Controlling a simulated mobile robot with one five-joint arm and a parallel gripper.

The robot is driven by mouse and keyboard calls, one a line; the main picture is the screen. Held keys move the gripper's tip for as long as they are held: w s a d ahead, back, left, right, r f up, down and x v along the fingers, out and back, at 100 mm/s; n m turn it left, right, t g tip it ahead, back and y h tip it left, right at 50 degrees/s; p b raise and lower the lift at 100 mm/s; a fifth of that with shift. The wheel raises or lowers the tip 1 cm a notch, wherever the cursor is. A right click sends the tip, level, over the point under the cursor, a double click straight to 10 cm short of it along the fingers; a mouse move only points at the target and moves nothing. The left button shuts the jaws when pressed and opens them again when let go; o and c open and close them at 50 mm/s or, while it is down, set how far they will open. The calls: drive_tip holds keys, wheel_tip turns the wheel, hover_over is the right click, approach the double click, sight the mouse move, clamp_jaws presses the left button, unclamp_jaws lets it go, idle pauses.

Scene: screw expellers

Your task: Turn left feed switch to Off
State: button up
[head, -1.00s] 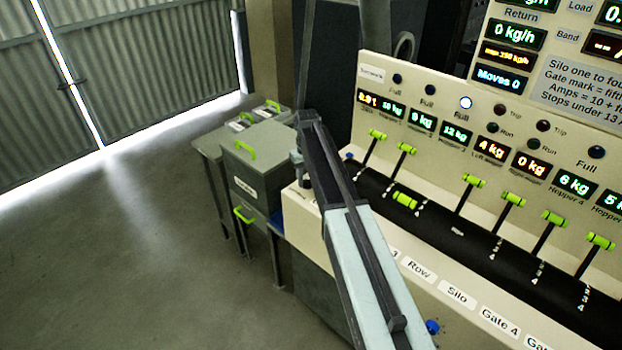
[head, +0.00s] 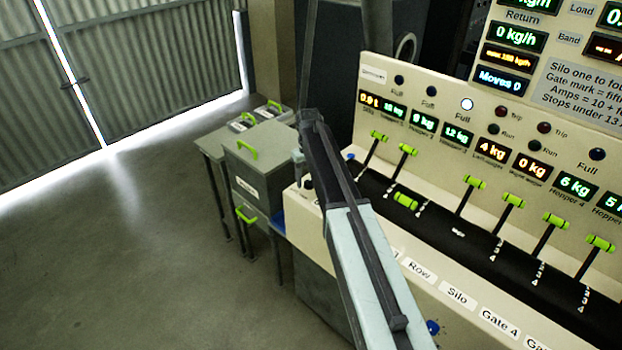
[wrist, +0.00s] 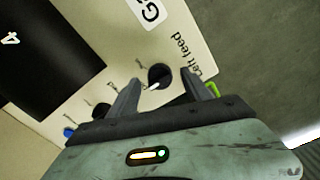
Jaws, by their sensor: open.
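The left feed switch (wrist: 160,75) is a small black round knob with a white pointer mark, on the cream panel in the wrist view. The label "Left feed" (wrist: 186,55) is printed beside it. My gripper (wrist: 161,80) is open, with one finger on each side of the knob in the picture. I cannot tell whether the fingers touch it. In the head view my arm reaches to the left end of the console (head: 440,290), and my gripper's fingers cannot be made out there.
Other knobs, one of them blue (wrist: 69,132), sit along the same panel in the wrist view. Green-handled levers (head: 475,182) stand in a black slot to the right in the head view. A grey bin (head: 258,150) stands left of the console. The floor (head: 130,250) is clear.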

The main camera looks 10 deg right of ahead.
sight(309, 180)
wheel_tip(309, 180, up, 7)
drive_tip(key=p, duration=0.6)
drive_tip(key=shift+r+p, duration=0.2)
drive_tip(key=shift+p, duration=0.1)
drive_tip(key=shift+f, duration=0.1)
drive_tip(key=shift+f, duration=0.15)
drive_tip(key=s, duration=0.2)
drive_tip(key=s+f+b, duration=0.1)
drive_tip(key=s, duration=0.2)
drive_tip(key=s+b, duration=0.1)
drive_tip(key=s, duration=0.1)
drive_tip(key=shift+s+d+f, duration=0.3)
drive_tip(key=shift+f, duration=0.1)
drive_tip(key=s+f+m+b, duration=0.1)
drive_tip(key=s+m, duration=0.1)
drive_tip(key=s, duration=1.8)
drive_tip(key=shift+s+d+m, duration=0.2)
drive_tip(key=shift+m, duration=0.2)
